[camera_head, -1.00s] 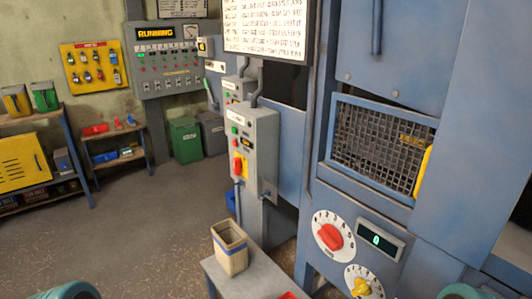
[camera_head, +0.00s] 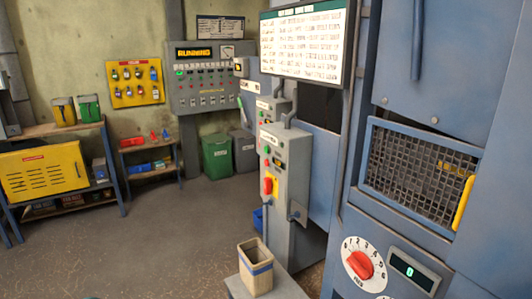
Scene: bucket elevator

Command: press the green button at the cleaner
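A grey control box (camera_head: 284,165) stands on a post in the middle of the head view. On its front are a small green button (camera_head: 267,150), other small buttons, and a red switch (camera_head: 268,186) lower down. A second grey box (camera_head: 271,111) is partly hidden behind it. I cannot read which box belongs to the cleaner. Neither of my grippers is in view.
A beige bin (camera_head: 256,270) stands on a low grey bench in front of the post. A blue machine with a mesh window (camera_head: 419,172) and a red dial (camera_head: 360,265) fills the right. A large panel (camera_head: 205,75) reads RUNNING. Open floor lies at left.

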